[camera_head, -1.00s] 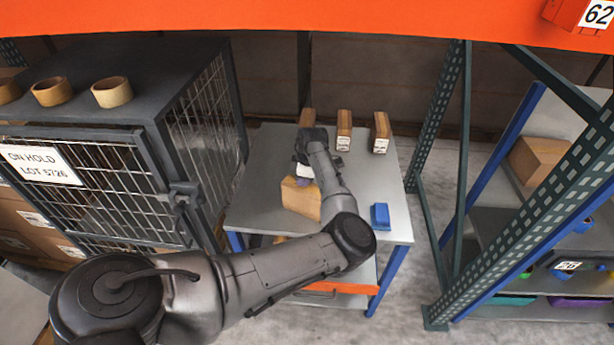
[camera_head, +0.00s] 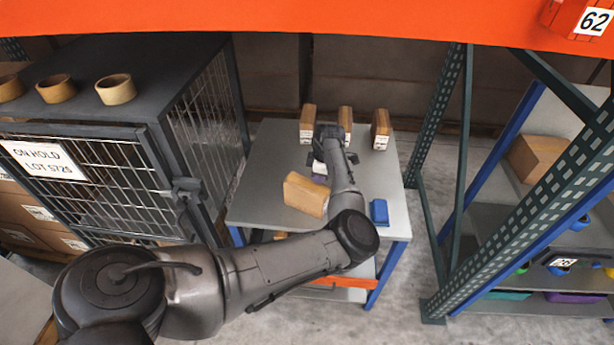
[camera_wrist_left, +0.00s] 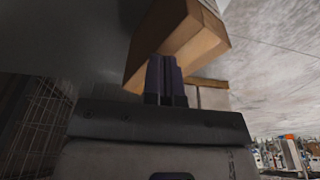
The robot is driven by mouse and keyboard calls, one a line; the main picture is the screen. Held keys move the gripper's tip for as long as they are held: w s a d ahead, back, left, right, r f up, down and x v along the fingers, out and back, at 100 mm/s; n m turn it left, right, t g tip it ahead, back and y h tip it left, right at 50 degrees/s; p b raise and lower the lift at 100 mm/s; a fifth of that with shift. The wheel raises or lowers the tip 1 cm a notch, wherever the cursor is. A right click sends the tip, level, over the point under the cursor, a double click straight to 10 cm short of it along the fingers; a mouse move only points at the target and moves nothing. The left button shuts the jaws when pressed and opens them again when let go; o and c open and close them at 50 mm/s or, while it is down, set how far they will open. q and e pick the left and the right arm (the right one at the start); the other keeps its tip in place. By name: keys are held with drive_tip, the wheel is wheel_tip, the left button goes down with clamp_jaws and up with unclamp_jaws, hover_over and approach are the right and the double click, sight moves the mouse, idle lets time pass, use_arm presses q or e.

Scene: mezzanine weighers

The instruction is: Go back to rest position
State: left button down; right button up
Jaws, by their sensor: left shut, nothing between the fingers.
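My left gripper (camera_head: 319,178) is over the grey table (camera_head: 262,190), just behind and to the right of a tan box (camera_head: 304,195). In the left wrist view its dark purple fingers (camera_wrist_left: 163,75) are together with nothing between them. A tan box (camera_wrist_left: 185,42) shows right behind the fingers there; I cannot tell whether they touch it. The left arm reaches in from the lower left across the table's front. My right gripper is not in view.
Several tan cartons (camera_head: 381,129) stand along the table's back edge. A blue object (camera_head: 379,212) lies at its right. A mesh cage (camera_head: 90,180) with tape rolls (camera_head: 116,89) on top stands left. A green rack upright (camera_head: 440,130) stands right. An orange beam (camera_head: 300,18) crosses above.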

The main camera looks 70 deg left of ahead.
use_arm(q)
drive_tip(key=w+d, duration=0.3)
drive_tip(key=w, duration=0.3)
drive_tip(key=shift+w+d, duration=0.3)
drive_tip(key=shift+d, duration=0.1)
